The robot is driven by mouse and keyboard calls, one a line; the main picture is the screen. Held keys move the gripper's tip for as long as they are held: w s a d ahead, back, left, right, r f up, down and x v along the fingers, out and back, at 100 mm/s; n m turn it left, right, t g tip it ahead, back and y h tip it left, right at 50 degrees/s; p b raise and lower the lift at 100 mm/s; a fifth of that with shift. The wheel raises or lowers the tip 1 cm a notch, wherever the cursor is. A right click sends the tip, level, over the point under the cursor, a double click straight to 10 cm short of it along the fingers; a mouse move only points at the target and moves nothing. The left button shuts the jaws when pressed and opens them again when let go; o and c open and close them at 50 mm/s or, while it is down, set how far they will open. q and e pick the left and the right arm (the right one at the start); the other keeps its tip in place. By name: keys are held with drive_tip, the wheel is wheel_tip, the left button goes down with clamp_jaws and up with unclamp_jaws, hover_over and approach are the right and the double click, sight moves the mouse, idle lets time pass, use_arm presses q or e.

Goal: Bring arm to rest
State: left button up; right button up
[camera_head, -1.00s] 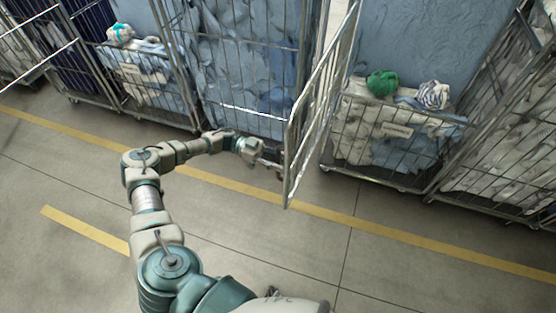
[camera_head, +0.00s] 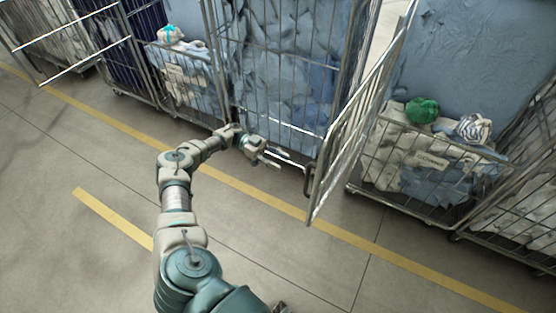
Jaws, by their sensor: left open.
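My left arm reaches in from the lower left, bent at the elbow. Its gripper (camera_head: 280,162) is open and empty. It is in front of the tall wire cage cart (camera_head: 225,75) filled with blue bags, left of the cart's open door (camera_head: 345,130). The fingers appear apart from the door's edge. My right gripper does not show.
A cart with a green bundle (camera_head: 422,110) and a striped bundle (camera_head: 472,128) on top stands at right. Another cart (camera_head: 185,85) with a blue and white bundle (camera_head: 170,34) stands at left. The floor with yellow lines (camera_head: 112,218) is clear in front.

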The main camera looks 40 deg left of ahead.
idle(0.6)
use_arm(q)
drive_tip(key=w+d+f+n+t+y, duration=0.25)
drive_tip(key=w+d+f+t, duration=0.2)
drive_tip(key=f, duration=0.65)
drive_tip(key=w+d+f+n+t+y, duration=0.25)
drive_tip(key=d+f+t, duration=0.25)
drive_tip(key=f, duration=0.5)
drive_tip(key=s+d+f+n+y+b, duration=0.1)
drive_tip(key=s+f+n+y, duration=0.25)
drive_tip(key=f, duration=0.65)
drive_tip(key=s+f+n+y, duration=0.2)
drive_tip(key=s+f+y, duration=0.15)
drive_tip(key=f, duration=0.65)
drive_tip(key=s+d+f+n+g+y, duration=0.1)
drive_tip(key=s+f+n+g+y, duration=0.15)
drive_tip(key=s+f, duration=0.65)
drive_tip(key=s+d+f+n+g+y, duration=0.1)
drive_tip(key=s+f+g+y, duration=0.15)
drive_tip(key=s+f, duration=0.75)
drive_tip(key=s+d+f+g, duration=0.1)
drive_tip(key=s+g, duration=0.1)
drive_tip(key=s, duration=1)
drive_tip(key=s+d+f+g+y+b, duration=0.1)
drive_tip(key=s+d+f+g, duration=0.1)
drive_tip(key=s, duration=1.1)
drive_tip(key=shift+d+n+g, duration=0.3)
drive_tip(key=shift+g, duration=0.25)
